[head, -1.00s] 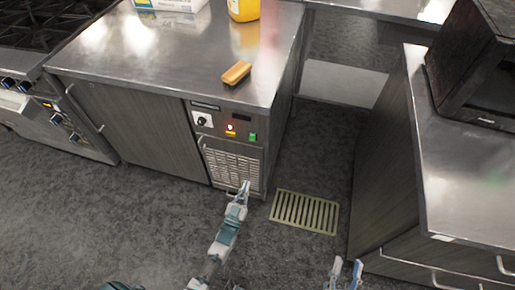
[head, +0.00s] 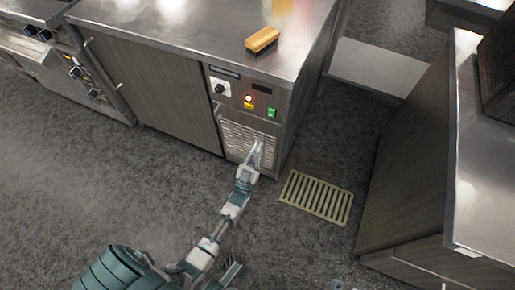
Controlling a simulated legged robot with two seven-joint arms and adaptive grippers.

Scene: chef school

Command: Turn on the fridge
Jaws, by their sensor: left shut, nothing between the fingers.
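The fridge (head: 160,95) is a counter-height unit with a dark wood-grain door and a steel top. Its control panel at the right end has a black knob on a white plate (head: 220,88), a lit red-orange light (head: 249,101), a small dark display (head: 262,88) and a green switch (head: 271,112). A slatted vent grille (head: 238,134) is below the panel. My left gripper (head: 257,146) is shut and empty, in front of the grille's right part, below the green switch. I cannot tell whether it touches the grille. Only a sliver of my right gripper (head: 337,284) shows at the bottom edge.
A wooden-backed brush (head: 262,40) lies on the steel top above the panel. A floor drain grate (head: 316,197) is right of the fridge. A wood-sided counter (head: 410,160) stands farther right, and a stove (head: 60,65) at the left. Open carpet-like floor lies in front.

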